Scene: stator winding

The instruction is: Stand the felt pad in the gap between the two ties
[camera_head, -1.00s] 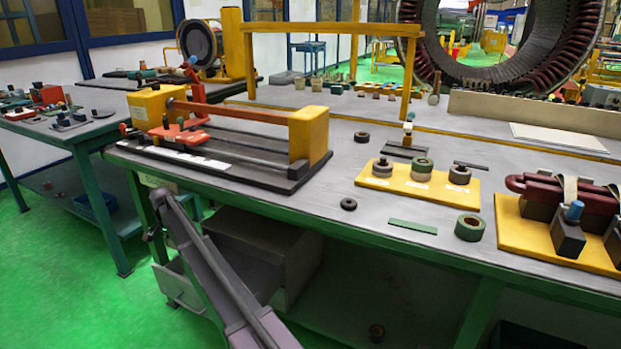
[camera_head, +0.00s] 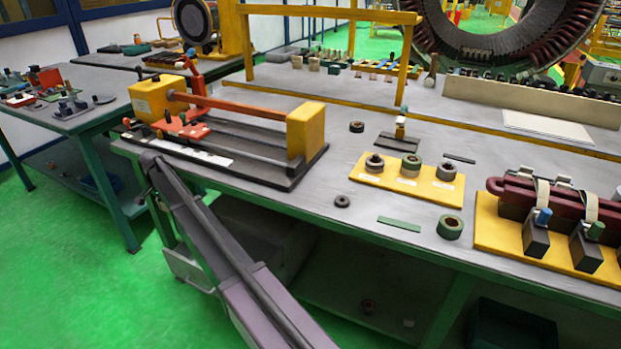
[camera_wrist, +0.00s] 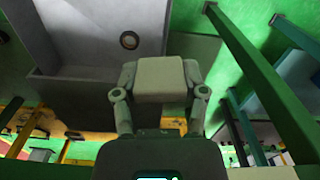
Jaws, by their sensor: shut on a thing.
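A pale grey-beige block, apparently the felt pad (camera_wrist: 160,76), is held between the two fingers of my gripper (camera_wrist: 160,84) in the wrist view. Both fingers press on its sides. In the head view my arm link is at the lower middle, but the gripper and pad cannot be made out. The maroon coil (camera_head: 515,191) lies on a yellow base (camera_head: 490,238) at the right. Two pale ties, the left tie (camera_head: 542,191) and the right tie (camera_head: 591,207), wrap over it with a gap between them. My gripper is away from the coil.
The workbench (camera_head: 330,225) carries a clamp fixture (camera_head: 225,130), a yellow tray of rolls (camera_head: 385,181), a green tape roll (camera_head: 450,228) and a green strip (camera_head: 399,224). A grey bin (camera_wrist: 95,45) is under the bench. A second bench stands at the left.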

